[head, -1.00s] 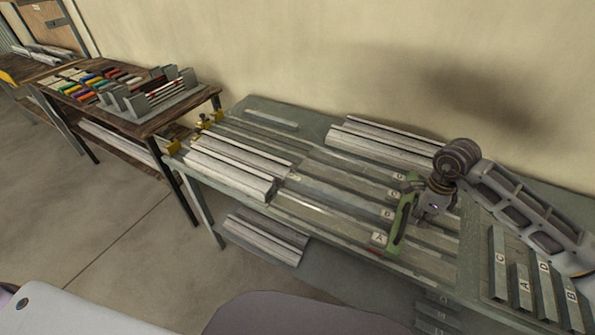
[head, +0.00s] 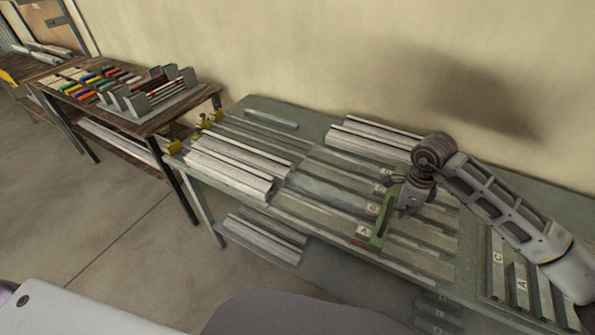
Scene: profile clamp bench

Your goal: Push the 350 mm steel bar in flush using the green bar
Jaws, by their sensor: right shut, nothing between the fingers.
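The green bar (head: 382,219) stands across the lanes on the right half of the bench. My right gripper (head: 404,205) is shut and empty at the green bar's right side. It appears to touch the bar, but the exact contact is hidden. Several grey steel bars (head: 325,208) lie in lanes to the left of the green bar, running toward the back left. Tags A, B and C (head: 363,231) sit along the green bar's left side. I cannot tell which bar is the 350 mm one. My left gripper is not in view.
Silver profiles are stacked on the bench's left part (head: 230,170), and more lie at the back (head: 375,140). A wooden table (head: 135,122) with coloured items stands at the left. The lanes right of the green bar look clear.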

